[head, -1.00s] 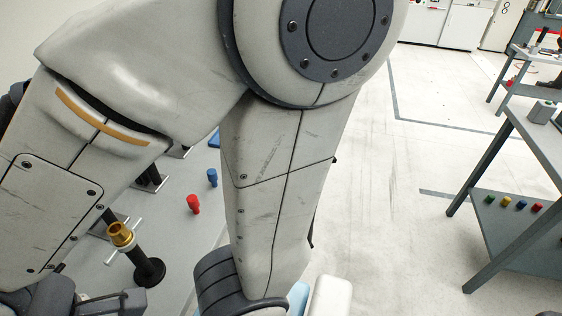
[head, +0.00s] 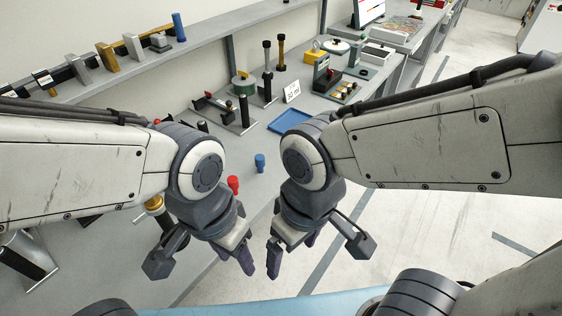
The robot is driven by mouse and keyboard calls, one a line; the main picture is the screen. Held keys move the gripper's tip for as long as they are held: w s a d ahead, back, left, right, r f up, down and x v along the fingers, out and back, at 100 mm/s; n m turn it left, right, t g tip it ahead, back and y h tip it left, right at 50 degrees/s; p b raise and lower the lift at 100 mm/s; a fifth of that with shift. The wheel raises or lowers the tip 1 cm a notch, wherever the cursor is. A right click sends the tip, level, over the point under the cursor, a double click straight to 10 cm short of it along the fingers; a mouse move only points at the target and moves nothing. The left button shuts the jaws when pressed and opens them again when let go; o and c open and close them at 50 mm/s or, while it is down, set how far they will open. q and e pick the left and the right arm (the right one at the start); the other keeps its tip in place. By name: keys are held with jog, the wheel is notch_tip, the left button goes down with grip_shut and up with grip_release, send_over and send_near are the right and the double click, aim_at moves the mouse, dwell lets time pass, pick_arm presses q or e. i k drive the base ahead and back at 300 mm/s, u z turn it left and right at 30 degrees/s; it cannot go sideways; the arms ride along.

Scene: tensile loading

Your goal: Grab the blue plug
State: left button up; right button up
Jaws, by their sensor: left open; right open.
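The blue plug (head: 260,162) stands upright on the grey bench, between my two wrists in the head view. The red plug (head: 233,184) stands just to its lower left, partly behind my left wrist. My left gripper (head: 208,262) is open and empty, pointing down near the bench's front edge, below and left of the blue plug. My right gripper (head: 317,250) is open and empty, pointing down over the floor side, below and right of the blue plug. Neither gripper touches a plug.
A blue tray (head: 290,121) lies behind the plugs. Black posts and fixtures stand further back on the bench. A shelf (head: 205,52) with metal samples and a blue cylinder (head: 179,27) runs above at left. A brass-topped fixture (head: 154,205) stands behind my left wrist.

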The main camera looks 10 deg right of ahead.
aim_at(259, 159)
jog(key=k, duration=1.15)
jog(key=u, duration=0.7)
jog(key=i, duration=1.05)
jog(key=z, duration=0.4)
